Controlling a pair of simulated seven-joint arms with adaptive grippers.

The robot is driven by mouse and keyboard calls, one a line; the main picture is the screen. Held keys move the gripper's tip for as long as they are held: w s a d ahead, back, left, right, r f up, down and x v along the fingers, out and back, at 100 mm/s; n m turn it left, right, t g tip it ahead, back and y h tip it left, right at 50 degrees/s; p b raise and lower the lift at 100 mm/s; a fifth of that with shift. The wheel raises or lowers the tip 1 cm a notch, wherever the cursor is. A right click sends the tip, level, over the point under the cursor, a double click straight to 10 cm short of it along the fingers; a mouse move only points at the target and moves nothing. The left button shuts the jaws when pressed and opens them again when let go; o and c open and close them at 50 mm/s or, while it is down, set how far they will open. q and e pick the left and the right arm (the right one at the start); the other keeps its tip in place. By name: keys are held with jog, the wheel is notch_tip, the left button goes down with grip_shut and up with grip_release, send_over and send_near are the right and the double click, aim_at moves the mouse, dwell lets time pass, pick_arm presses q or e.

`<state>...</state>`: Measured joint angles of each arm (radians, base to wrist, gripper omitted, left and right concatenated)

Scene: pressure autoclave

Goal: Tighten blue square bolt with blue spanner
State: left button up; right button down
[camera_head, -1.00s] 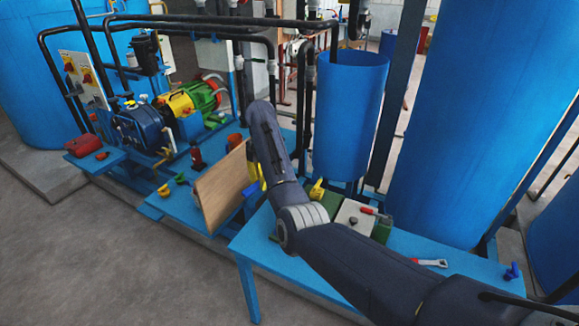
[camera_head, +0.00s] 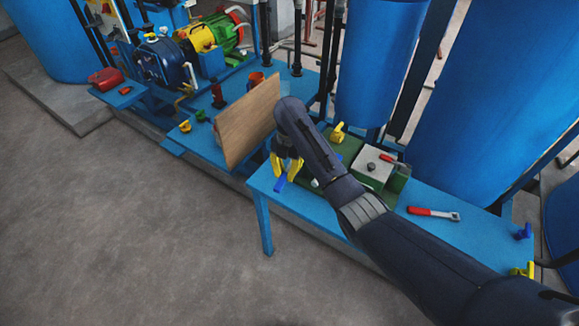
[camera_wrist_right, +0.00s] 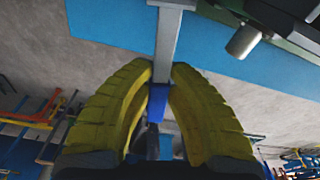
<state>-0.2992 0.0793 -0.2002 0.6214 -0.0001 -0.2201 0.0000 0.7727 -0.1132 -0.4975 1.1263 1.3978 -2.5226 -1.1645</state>
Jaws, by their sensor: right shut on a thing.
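My right gripper (camera_head: 287,165) has yellow fingers and is at the left end of the near blue table, beside the upright wooden board. In the right wrist view the gripper (camera_wrist_right: 158,85) is shut on the blue handle of the blue spanner (camera_wrist_right: 158,104). A grey metal shank (camera_wrist_right: 168,45) extends away from the fingers. In the head view a blue part of the spanner (camera_head: 280,184) shows just below the fingers. A small blue piece (camera_head: 524,232) is at the table's right end; I cannot tell whether it is the blue square bolt. My left gripper is not in view.
The near blue table (camera_head: 470,238) carries a green unit with a grey block (camera_head: 370,168). A red-handled spanner (camera_head: 433,213) lies right of it. Yellow pieces (camera_head: 338,132) are nearby. The wooden board (camera_head: 247,122) stands to the left. Large blue tanks (camera_head: 500,110) rise behind.

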aim_at(287, 170)
dwell(0.4)
jog(key=shift+f, duration=2.85)
jog(key=shift+f, duration=1.3)
jog(key=c, duration=1.3)
grip_release()
jog(key=shift+o, duration=0.2)
jog(key=r, duration=0.4)
jog(key=w+r, duration=0.1)
jog(key=r, duration=0.6)
jog(key=shift+w+d+r, duration=0.25)
jog(key=shift+d+r, duration=0.05)
jog(key=shift+r, duration=0.1)
